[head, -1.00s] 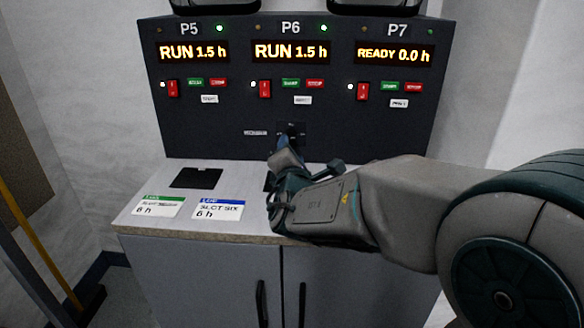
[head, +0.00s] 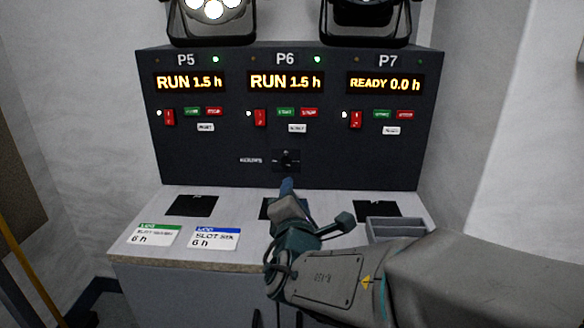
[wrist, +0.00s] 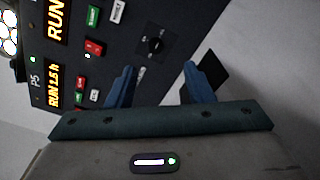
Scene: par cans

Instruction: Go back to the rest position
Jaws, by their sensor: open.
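The panel displays read RUN 1.5 h under P5 (head: 190,83), RUN 1.5 h under P6 (head: 286,82) and READY 0.0 h under P7 (head: 385,84).
The counter (head: 145,262) holds a green-topped card (head: 155,236), a blue-topped card (head: 215,239), dark square pads (head: 191,206) and a grey tray (head: 397,227) at right. Lamps stand on top of the panel: a lit one (head: 210,12) at left and a dark one (head: 365,15).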

